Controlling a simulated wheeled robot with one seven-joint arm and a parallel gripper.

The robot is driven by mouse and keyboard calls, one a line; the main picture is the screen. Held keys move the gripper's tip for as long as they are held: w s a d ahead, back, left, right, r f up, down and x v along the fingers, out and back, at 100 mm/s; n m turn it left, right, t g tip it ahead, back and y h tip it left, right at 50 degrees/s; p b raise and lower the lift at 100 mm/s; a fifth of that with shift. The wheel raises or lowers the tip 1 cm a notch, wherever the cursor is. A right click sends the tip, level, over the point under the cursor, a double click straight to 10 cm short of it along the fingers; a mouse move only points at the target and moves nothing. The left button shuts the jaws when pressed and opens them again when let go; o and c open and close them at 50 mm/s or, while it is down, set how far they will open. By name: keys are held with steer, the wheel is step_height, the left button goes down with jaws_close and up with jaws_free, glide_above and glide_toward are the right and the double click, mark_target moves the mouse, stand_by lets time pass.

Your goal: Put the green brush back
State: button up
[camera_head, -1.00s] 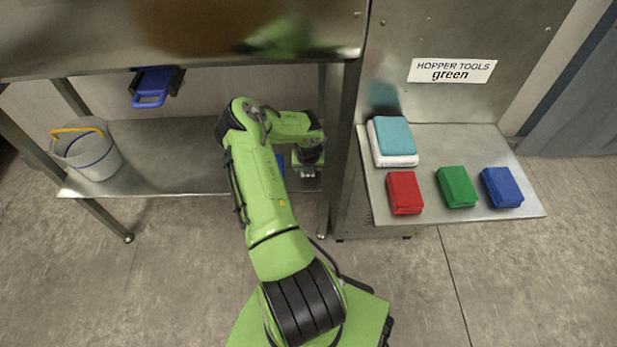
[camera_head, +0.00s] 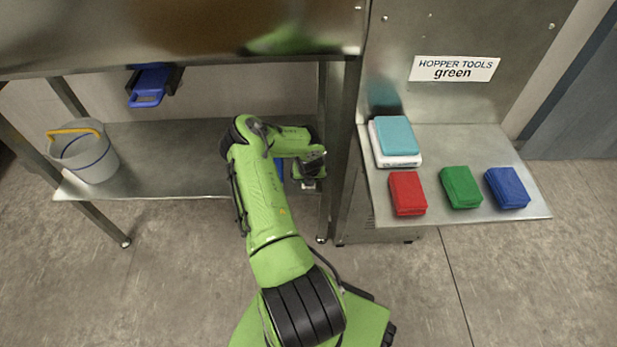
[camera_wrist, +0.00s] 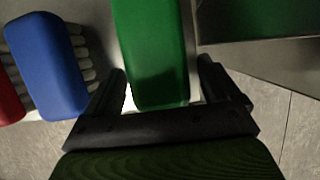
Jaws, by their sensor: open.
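The green brush (camera_wrist: 152,45) lies between the two fingers of my gripper (camera_wrist: 162,78) in the wrist view. The fingers are apart, one on each side of it; whether either touches it I cannot tell. In the head view my gripper (camera_head: 310,182) is over the right end of the lower shelf, and my arm hides the green brush. A blue brush (camera_wrist: 45,62) with pale bristles lies left of the green one in the wrist view, and part of it shows in the head view (camera_head: 279,168). A sign (camera_head: 454,69) reads "HOPPER TOOLS green".
A red item (camera_wrist: 8,95) is at the wrist view's left edge. The lower shelf (camera_head: 170,180) holds a bucket (camera_head: 84,153). A metal post (camera_head: 342,150) stands right of my gripper. The side table (camera_head: 450,147) carries red (camera_head: 407,193), green (camera_head: 460,187) and blue (camera_head: 507,187) blocks and a teal-topped stack (camera_head: 396,137).

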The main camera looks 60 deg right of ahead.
steer(key=p+v, duration=0.4)
steer(key=v, duration=0.8)
steer(key=shift+p, duration=0.3)
steer(key=w+a+r+m+t+y, duration=0.2)
steer(key=w+a+r+m, duration=0.45)
steer(key=a+r, duration=0.45)
steer(key=w+a+r+m+t+y, duration=0.1)
steer(key=w+a+r+m, duration=0.4)
steer(key=w+a+r, duration=0.45)
steer(key=s+a+r+m+y, duration=0.1)
steer(key=s+a+r+m, duration=0.25)
steer(key=a+r, duration=0.35)
steer(key=s+a+r+m+y, duration=0.1)
steer(key=s+a+r+m, duration=0.25)
steer(key=a, duration=0.55)
steer(key=s+a+r+m, duration=0.1)
steer(key=s+a+m, duration=0.1)
steer(key=s, duration=0.3)
steer(key=s+a+r+m+h, duration=0.1)
steer(key=s+a+r+m, duration=0.1)
steer(key=s, duration=0.3)
steer(key=shift+s+a+m+t, duration=0.25)
steer(key=shift+s+m+t, duration=0.1)
steer(key=shift+m, duration=0.1)
